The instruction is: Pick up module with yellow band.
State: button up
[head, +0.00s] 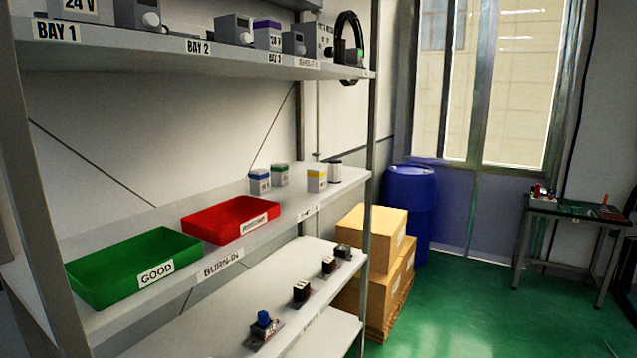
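The module with the yellow band (317,180) stands upright on the middle shelf, toward its right end. It is a small white-grey box with a yellow band near its top and a label on its front. A module with a blue band (260,182) and one with a green band (280,175) stand to its left, apart from it. My gripper is not in view.
A green tray marked GOOD (157,272) and a red tray (258,218) sit left on the middle shelf. The upper shelf (150,50) holds several devices. Cardboard boxes (372,240) and a blue barrel (412,205) stand right of the rack. Green floor (470,310) is clear at right.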

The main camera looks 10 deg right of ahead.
aim_at(316, 177)
jog(key=i+l+u, duration=0.3)
jog(key=i+l, duration=0.75)
